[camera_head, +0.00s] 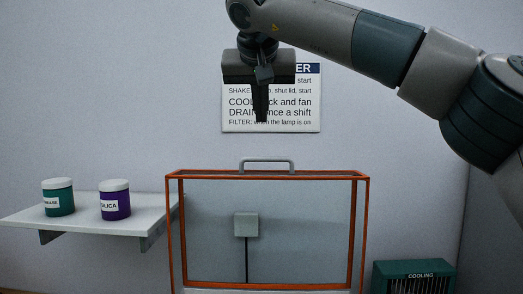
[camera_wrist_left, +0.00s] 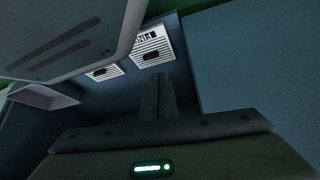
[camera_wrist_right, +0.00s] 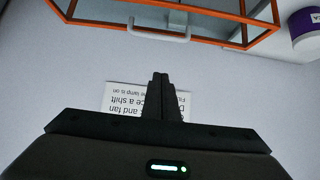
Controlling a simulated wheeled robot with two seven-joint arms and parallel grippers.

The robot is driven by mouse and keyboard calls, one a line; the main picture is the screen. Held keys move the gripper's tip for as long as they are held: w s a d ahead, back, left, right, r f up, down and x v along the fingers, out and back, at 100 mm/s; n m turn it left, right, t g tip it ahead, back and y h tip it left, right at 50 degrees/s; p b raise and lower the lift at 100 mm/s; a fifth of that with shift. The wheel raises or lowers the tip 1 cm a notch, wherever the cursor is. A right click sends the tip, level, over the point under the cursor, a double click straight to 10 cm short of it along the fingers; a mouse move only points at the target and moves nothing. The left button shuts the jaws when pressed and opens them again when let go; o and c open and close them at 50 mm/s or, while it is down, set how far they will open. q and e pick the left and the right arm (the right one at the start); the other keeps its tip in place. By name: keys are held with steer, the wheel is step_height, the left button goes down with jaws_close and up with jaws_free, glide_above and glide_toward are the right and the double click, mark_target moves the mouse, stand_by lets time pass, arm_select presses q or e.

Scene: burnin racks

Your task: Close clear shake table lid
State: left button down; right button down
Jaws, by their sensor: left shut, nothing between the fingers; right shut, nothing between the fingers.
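The clear lid (camera_head: 300,230) has an orange frame and stands upright at the lower middle of the head view. Its grey bar handle (camera_head: 266,160) is on the top edge. The handle (camera_wrist_right: 160,30) and orange frame also show upside down at the top of the right wrist view. My right gripper (camera_head: 261,115) is shut and empty, pointing down above the handle and apart from it. My left gripper (camera_wrist_left: 163,82) is shut and empty in its wrist view, away from the lid. The lid's lower edge and the shake table are cut off or hidden.
A white wall shelf (camera_head: 100,223) at left holds a green jar (camera_head: 58,198) and a purple jar (camera_head: 115,200). A wall sign (camera_head: 270,112) is behind my right gripper. A green cooling unit (camera_head: 412,277) stands at lower right. A small grey box (camera_head: 246,225) shows through the lid.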

mark_target(262, 172)
steer(key=shift+w+f, duration=0.1)
